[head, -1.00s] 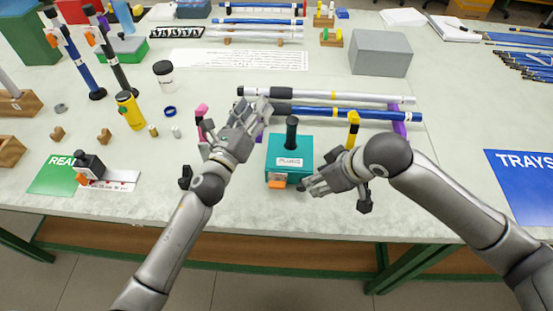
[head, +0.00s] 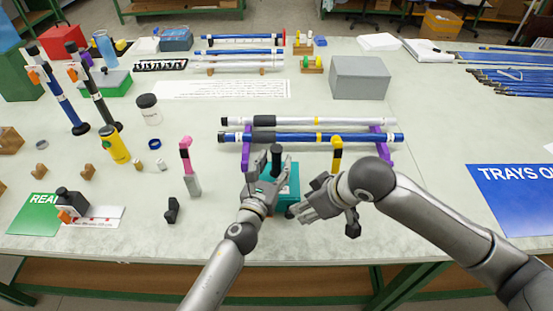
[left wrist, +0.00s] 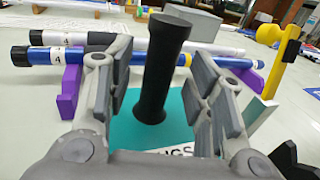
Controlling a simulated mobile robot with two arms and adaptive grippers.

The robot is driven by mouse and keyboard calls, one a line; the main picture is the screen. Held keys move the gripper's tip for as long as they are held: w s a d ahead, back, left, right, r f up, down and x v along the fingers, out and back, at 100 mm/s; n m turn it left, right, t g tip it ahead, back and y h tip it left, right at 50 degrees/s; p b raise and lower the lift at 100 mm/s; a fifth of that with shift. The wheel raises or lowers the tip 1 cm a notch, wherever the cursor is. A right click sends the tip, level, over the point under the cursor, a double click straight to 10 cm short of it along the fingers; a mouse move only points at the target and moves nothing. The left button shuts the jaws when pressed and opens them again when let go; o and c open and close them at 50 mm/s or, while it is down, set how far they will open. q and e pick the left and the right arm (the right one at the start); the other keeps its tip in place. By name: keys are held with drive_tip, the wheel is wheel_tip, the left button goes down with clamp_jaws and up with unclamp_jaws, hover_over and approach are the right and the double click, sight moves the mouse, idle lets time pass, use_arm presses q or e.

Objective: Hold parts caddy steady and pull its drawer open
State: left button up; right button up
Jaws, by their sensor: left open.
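The parts caddy (head: 291,196) is a teal box with an upright black post handle (head: 276,158) on top. In the left wrist view the black handle (left wrist: 164,70) stands between the spread fingers of my left gripper (left wrist: 163,95), with gaps on both sides. In the head view my open left gripper (head: 265,180) is over the caddy's left part and hides much of it, including its front.
Behind the caddy, a blue rod (head: 300,137) and a silver rod (head: 290,121) lie on purple stands. A pink-topped tool (head: 188,165) stands to the left, a yellow one (head: 337,153) close by on the right. A grey box (head: 360,78) is farther back. The table's front edge is near.

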sight(291, 213)
use_arm(q)
drive_tip(key=shift+x, duration=1.25)
drive_tip(key=shift+c, duration=0.2)
clamp_jaws()
use_arm(e)
drive_tip(key=shift+w+d+r+m+g, duration=0.1)
drive_tip(key=shift+w+m+g, duration=0.3)
drive_tip(key=shift+m, duration=0.3)
drive_tip(key=shift+c, duration=0.4)
drive_tip(key=w+a+f+m+g, duration=0.1)
drive_tip(key=f+m, duration=0.1)
drive_tip(key=f, duration=0.1)
drive_tip(key=w+a+f+m+g, duration=0.1)
drive_tip(key=f+m, duration=0.1)
drive_tip(key=m, duration=0.1)
drive_tip(key=w+a+f+m+g, duration=0.1)
drive_tip(key=f+m, duration=0.1)
drive_tip(key=f, duration=0.1)
drive_tip(key=shift+a+f+m+h, duration=0.3)
drive_tip(key=shift+f+m, duration=0.05)
drive_tip(key=shift+m, duration=0.05)
